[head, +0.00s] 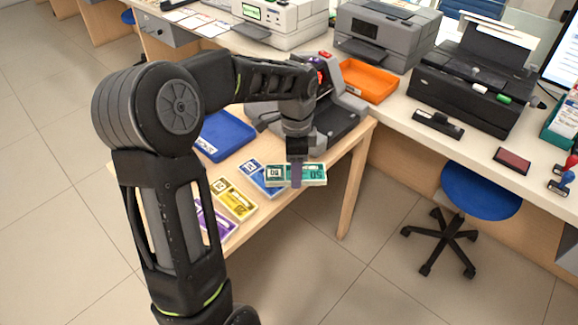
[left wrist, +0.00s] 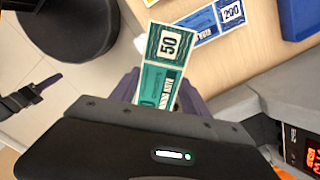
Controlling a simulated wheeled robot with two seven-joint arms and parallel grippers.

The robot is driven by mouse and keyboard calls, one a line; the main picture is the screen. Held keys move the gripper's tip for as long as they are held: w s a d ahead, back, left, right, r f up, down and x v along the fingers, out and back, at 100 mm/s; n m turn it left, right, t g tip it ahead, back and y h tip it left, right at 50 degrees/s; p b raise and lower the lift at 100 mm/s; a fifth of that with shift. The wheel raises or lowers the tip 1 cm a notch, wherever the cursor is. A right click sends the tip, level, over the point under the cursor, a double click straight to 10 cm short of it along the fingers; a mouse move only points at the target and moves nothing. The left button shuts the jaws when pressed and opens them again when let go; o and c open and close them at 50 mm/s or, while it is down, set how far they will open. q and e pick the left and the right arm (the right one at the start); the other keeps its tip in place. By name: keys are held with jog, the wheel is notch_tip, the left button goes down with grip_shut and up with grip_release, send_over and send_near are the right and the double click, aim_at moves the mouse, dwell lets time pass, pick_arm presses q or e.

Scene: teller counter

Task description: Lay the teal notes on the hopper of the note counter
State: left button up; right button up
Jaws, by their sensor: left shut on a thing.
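The teal notes (head: 315,176), a flat banded bundle marked 50, are held in my left gripper (head: 296,175). It is shut on them and holds them level by the front edge of the wooden table. In the left wrist view the teal notes (left wrist: 168,62) stick out between the purple-grey fingers. The grey note counter (head: 345,120) stands on the table behind and to the right of my gripper, apart from the notes. My forearm hides part of it. Its red display (left wrist: 312,160) shows in the wrist view.
Blue notes (head: 252,172), yellow notes (head: 235,200) and purple notes (head: 215,222) lie on the table, left of my gripper. A blue tray (head: 226,137) lies behind them. An orange tray (head: 368,82) is on the counter behind the machine. A blue stool (head: 480,188) stands right.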

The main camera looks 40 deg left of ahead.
aim_at(307, 171)
pick_arm(q)
jog(key=f+n, duration=0.1)
jog(key=w+d+f+n, duration=0.2)
jog(key=n, duration=0.1)
jog(key=shift+f, duration=0.1)
jog(key=d+f+n+p, duration=0.1)
jog(key=d+f+n, duration=0.5)
jog(key=d+f, duration=0.6)
jog(key=shift+w+d+f, duration=0.25)
jog(key=shift+w+d, duration=0.05)
jog(key=shift+d, duration=0.75)
